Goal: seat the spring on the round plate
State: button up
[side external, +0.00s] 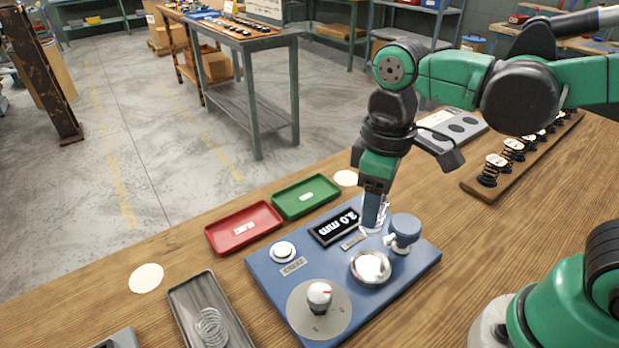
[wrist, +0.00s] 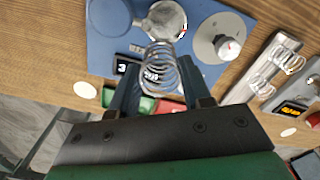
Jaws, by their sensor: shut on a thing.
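The spring (wrist: 160,66) is a clear silver coil held between the two fingers of my gripper (wrist: 158,76). In the side view, my gripper (side external: 371,218) points down over the blue machine, and the spring (side external: 381,214) shows only partly behind the finger. The round plate (side external: 370,267) is a shiny silver disc on the blue base. It lies in front of the gripper in the side view, and nothing shows on it. In the wrist view, the plate (wrist: 166,20) is just beyond the spring's far end. How high the spring hangs is hard to tell.
A blue post (side external: 404,231) stands close to the right of my gripper. The base also carries a display (side external: 335,226), a white button (side external: 283,251) and a knob (side external: 319,298). Red (side external: 244,229) and green (side external: 305,197) trays lie behind; a grey tray (side external: 205,305) with a spring is left.

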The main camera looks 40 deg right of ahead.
jog(key=shift+s+a+f, duration=0.15)
jog(key=shift+s+f, duration=0.05)
jog(key=shift+s, duration=0.6)
jog(key=shift+f, duration=2.7)
jog(key=shift+f, duration=0.65)
jog(key=o, duration=1.3)
jog(key=shift+r, duration=0.1)
jog(key=shift+r, duration=4.35)
